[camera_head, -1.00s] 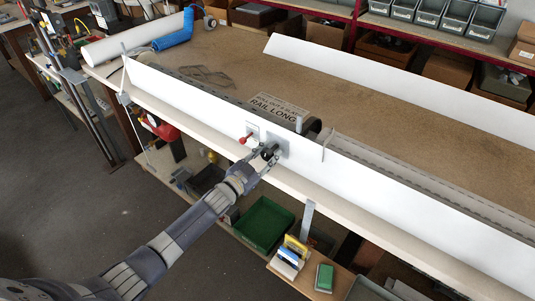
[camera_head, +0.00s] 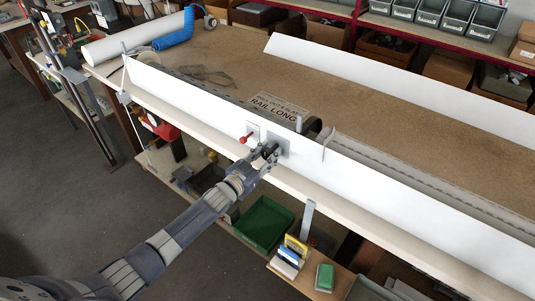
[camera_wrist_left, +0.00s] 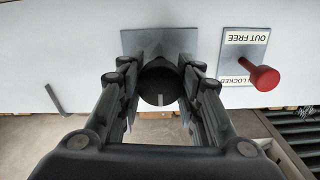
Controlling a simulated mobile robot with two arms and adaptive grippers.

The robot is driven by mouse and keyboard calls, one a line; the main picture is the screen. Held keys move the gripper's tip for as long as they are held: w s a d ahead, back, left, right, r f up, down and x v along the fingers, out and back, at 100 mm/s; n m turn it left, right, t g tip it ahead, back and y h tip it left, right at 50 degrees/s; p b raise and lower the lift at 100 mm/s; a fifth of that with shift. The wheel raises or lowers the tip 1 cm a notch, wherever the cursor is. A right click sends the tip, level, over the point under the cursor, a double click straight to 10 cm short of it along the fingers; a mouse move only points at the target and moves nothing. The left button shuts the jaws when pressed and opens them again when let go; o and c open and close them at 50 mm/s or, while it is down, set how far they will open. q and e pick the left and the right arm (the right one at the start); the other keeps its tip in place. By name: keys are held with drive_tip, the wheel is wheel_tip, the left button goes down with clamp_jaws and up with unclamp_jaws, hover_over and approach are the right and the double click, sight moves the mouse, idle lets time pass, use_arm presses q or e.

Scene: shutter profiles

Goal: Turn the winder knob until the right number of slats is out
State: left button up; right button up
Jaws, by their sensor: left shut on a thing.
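The black winder knob (camera_head: 270,150) stands out from a grey plate on the white front board. In the left wrist view the knob (camera_wrist_left: 159,84) has a pale mark at its lower edge. My left gripper (camera_head: 266,158) is shut on the knob, one finger on each side. A red-tipped lever (camera_head: 246,139) is beside it; in the wrist view the lever (camera_wrist_left: 264,78) sits on a plate with "OUT FREE" and "LOCKED" labels, and its setting is unclear. Grey slats (camera_head: 430,184) lie behind the board, too fine to count. My right gripper is not in view.
A sign (camera_head: 278,105) reading "RAIL LONG" lies behind the board; its upper line is hard to read. A metal bracket (camera_head: 327,142) rises right of the knob. A green crate (camera_head: 264,223) stands below the bench. The brown bench top (camera_head: 400,120) is largely clear.

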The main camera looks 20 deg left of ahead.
use_arm(q)
drive_tip(key=o, duration=1.1)
drive_tip(key=shift+s, duration=0.1)
drive_tip(key=v, duration=1.2)
drive_tip(key=shift+f, duration=0.1)
